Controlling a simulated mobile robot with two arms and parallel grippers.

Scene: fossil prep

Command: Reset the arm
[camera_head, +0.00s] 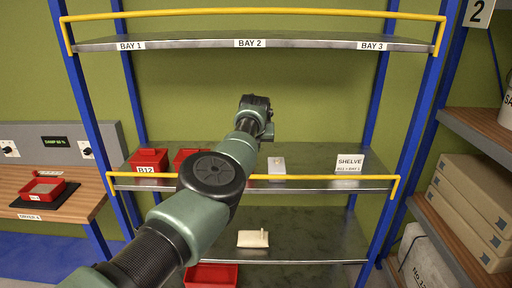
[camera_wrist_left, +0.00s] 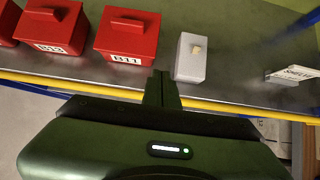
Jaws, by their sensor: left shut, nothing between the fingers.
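My left arm reaches in from the bottom left of the head view, in front of the blue rack. Its gripper end (camera_head: 257,108) is above the middle shelf (camera_head: 325,184), near the rack's centre; the fingertips are hard to make out there. In the left wrist view my left gripper (camera_wrist_left: 162,88) is shut with its fingers together and empty. It points at the shelf edge, between a red lidded box marked B11 (camera_wrist_left: 127,36) and a light grey block (camera_wrist_left: 190,60). My right gripper is in neither view.
Red boxes (camera_head: 148,158) and a SHELVE sign (camera_head: 349,163) stand on the middle shelf. A yellow rail (camera_head: 330,177) crosses its front. A cream object (camera_head: 253,238) lies below. A bench (camera_head: 60,207) is left; cartons (camera_head: 470,205) are right. The top shelf (camera_head: 310,42) is empty.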

